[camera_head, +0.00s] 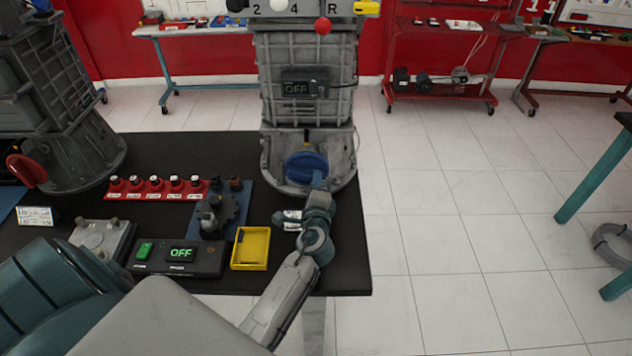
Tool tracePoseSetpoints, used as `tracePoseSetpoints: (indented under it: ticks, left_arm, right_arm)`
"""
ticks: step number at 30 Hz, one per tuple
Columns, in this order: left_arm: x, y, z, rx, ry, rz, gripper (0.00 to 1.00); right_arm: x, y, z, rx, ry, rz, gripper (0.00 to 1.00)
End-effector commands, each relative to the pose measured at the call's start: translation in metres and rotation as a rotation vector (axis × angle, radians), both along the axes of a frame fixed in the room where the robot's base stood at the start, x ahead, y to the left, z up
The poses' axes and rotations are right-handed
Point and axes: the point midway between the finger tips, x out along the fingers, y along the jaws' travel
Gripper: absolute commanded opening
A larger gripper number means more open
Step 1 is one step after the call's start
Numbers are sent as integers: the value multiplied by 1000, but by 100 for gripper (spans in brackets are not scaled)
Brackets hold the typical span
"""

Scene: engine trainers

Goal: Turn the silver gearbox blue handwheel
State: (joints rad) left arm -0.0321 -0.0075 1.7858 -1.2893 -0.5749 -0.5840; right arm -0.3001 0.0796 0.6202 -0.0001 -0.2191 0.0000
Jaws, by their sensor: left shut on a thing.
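The silver gearbox (278,60) stands upright at the back edge of the black table, with its rounded bell housing at the bottom. The blue handwheel (301,165) sits at the front of that housing. My left gripper (318,182) reaches up from below and is shut on the handwheel at its lower right rim. The fingertips are small here and partly hidden by the wrist. My right gripper is not in view.
A dark gearbox (62,110) stands at left. Open tiled floor lies at right.

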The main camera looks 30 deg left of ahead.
Motion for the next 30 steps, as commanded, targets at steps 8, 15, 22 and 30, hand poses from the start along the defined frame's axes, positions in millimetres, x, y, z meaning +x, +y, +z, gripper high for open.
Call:
tracePoseSetpoints:
  ticks: [8,15,22,30]
  left_arm:
    - [0,0,-1,1,2,0,0]
    - [0,0,-1,1,2,0,38]
    - [-1,0,-1,0,1,0,38]
    - [-29,-18,-5,-4,2,1,38]
  right_arm:
    - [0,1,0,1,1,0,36]
    - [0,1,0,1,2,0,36]
    - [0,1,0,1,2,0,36]
    - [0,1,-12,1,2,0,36]
